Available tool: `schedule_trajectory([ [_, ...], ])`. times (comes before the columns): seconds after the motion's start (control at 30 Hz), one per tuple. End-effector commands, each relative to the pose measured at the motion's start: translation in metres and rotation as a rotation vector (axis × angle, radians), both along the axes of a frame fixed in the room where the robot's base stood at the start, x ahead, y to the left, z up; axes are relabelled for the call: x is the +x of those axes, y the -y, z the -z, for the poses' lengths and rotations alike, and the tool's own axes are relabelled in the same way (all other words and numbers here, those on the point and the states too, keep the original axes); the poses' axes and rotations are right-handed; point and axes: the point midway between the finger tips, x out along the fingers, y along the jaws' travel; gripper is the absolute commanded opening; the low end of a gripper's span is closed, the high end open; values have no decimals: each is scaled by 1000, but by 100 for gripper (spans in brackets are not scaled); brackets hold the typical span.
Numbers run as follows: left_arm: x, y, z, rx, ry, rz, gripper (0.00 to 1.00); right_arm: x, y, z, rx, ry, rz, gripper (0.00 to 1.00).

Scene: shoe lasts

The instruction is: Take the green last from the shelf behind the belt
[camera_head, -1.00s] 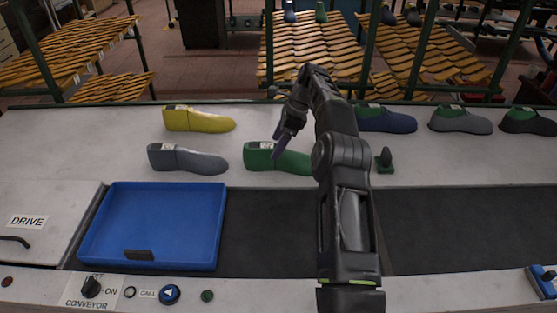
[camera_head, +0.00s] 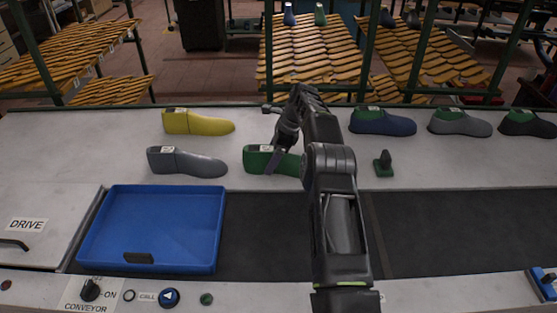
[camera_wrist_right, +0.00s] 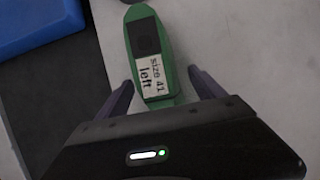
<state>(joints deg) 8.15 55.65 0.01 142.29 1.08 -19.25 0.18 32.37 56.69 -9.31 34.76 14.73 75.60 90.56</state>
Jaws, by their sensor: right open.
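The green last (camera_head: 257,160) lies on the white shelf (camera_head: 60,140) behind the belt, partly hidden by my right arm in the head view. My right gripper (camera_head: 275,160) is open at the green last. In the right wrist view the green last (camera_wrist_right: 146,45) has a label reading "size 41 left". The open fingers of the right gripper (camera_wrist_right: 163,92) stand on either side of its labelled end, with a gap visible on each side. My left gripper is not in view.
A yellow last (camera_head: 198,122) and a grey last (camera_head: 187,162) lie to the left. A blue last (camera_head: 382,122), another grey last (camera_head: 460,122) and a small green-based object (camera_head: 384,164) are to the right. A blue tray (camera_head: 152,190) sits in front on the dark belt (camera_head: 265,235).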

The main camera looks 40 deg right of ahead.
Motion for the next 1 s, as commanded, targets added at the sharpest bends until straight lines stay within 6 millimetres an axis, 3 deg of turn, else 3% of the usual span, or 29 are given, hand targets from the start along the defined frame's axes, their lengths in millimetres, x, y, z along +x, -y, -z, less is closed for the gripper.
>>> schedule_trajectory([
  [0.17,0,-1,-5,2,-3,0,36,3,-4,12,-1,1,0,78],
  [0.7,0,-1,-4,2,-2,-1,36,3,-4,12,-1,1,-1,78],
  [1.0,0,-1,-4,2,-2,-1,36,3,-4,12,-1,1,-1,55],
])
